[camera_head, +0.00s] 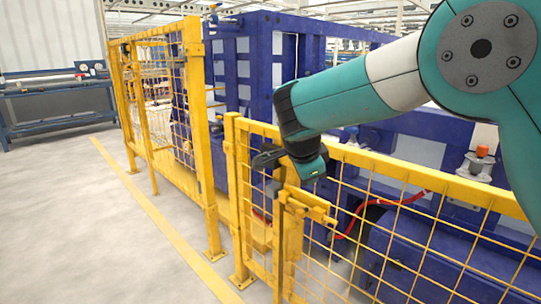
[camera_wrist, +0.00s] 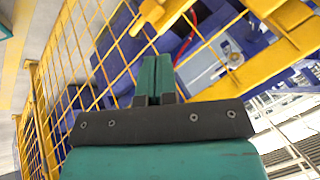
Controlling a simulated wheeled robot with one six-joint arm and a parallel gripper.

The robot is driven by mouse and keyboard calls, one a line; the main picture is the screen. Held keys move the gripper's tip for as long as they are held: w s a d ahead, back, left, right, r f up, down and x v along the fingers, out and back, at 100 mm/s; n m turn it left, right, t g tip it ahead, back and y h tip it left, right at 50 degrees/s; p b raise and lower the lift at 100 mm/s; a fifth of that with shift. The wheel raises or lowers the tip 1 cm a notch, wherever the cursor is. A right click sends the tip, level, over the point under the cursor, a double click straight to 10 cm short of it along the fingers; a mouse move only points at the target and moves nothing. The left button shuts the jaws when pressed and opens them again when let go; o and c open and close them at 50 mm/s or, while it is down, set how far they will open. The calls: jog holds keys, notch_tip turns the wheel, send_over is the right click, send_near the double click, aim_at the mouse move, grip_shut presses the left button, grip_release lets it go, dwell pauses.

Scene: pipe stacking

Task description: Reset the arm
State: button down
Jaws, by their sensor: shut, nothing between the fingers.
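My gripper (camera_wrist: 155,60) is in the lower middle of the wrist view. Its two teal fingers lie side by side with no gap, and they hold nothing. In the head view my teal and white arm reaches from the upper right down to the left. Its dark wrist end hangs by the top of the yellow fence gate (camera_head: 410,170). Whether it touches the fence I cannot tell, and the fingers are not clear in that view.
A yellow latch (camera_head: 318,210) sticks out on the gate just below my wrist. Taller yellow fence panels (camera_head: 205,130) stand to the left. Blue machine frames (camera_head: 262,45) are behind. A blue workbench (camera_head: 60,125) stands far left. The grey floor (camera_head: 75,220) at left is clear.

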jog(key=s+d+r+n+g+y, duration=0.1)
jog(key=s+d+n+g+y, duration=0.25)
jog(key=s+n, duration=1.1)
jog(key=s+d+r+n+g+y, duration=0.15)
jog(key=s+n+y, duration=0.45)
jog(key=s, duration=1.5)
notch_tip(320, 180, up, 26)
jog(key=n+h+p, duration=0.2)
jog(key=p, duration=2.4)
jog(key=shift+d+g, duration=0.15)
jog(key=shift+g, duration=0.15)
jog(key=c, duration=1.8)
grip_release()
jog(key=shift+f+h, duration=0.1)
jog(key=shift+h, duration=0.15)
